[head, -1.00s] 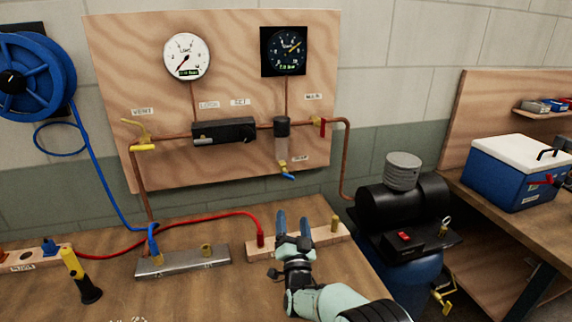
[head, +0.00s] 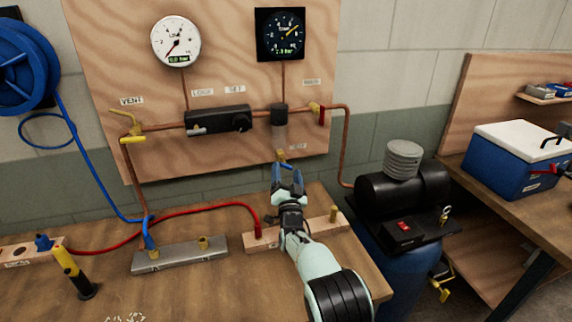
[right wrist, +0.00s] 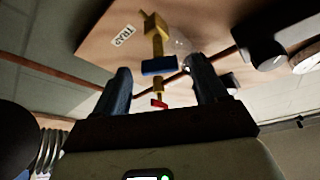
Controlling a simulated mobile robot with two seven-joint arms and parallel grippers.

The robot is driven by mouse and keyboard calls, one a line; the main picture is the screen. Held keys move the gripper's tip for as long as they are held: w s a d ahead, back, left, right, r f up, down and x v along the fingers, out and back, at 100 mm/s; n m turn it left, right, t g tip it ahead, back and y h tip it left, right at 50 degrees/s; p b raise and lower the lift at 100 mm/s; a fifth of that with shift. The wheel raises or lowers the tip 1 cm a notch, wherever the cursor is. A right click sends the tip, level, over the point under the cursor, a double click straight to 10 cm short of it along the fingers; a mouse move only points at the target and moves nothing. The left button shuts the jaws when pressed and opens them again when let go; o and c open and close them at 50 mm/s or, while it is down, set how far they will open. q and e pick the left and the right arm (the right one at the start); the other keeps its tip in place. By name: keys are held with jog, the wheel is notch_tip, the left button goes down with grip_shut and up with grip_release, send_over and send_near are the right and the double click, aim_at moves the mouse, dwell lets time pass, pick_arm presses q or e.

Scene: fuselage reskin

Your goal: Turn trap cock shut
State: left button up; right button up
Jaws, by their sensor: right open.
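The trap cock is a small brass valve (head: 281,155) under the clear trap bowl (head: 280,136) on the wooden panel. In the right wrist view its brass body (right wrist: 155,28) and blue handle (right wrist: 159,66) show beside the TRAP label (right wrist: 123,35). The handle lies crosswise to the brass body in that view. My right gripper (head: 287,172) is open just below the cock. In the right wrist view the blue handle appears between its two fingers, with no contact visible. In the head view the fingers hide the handle. My left gripper is not in view.
A regulator (head: 218,121), a yellow vent valve (head: 132,137) and a red-handled valve (head: 321,115) sit along the copper pipe. Below are a red hose (head: 190,210) and fitting blocks on the bench. A black compressor (head: 402,192) stands to the right.

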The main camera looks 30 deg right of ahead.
aim_at(286, 165)
jog(key=shift+p+x, duration=0.4)
jog(key=shift+x, duration=1.2)
jog(key=c, duration=1.1)
jog(key=shift+o, duration=0.2)
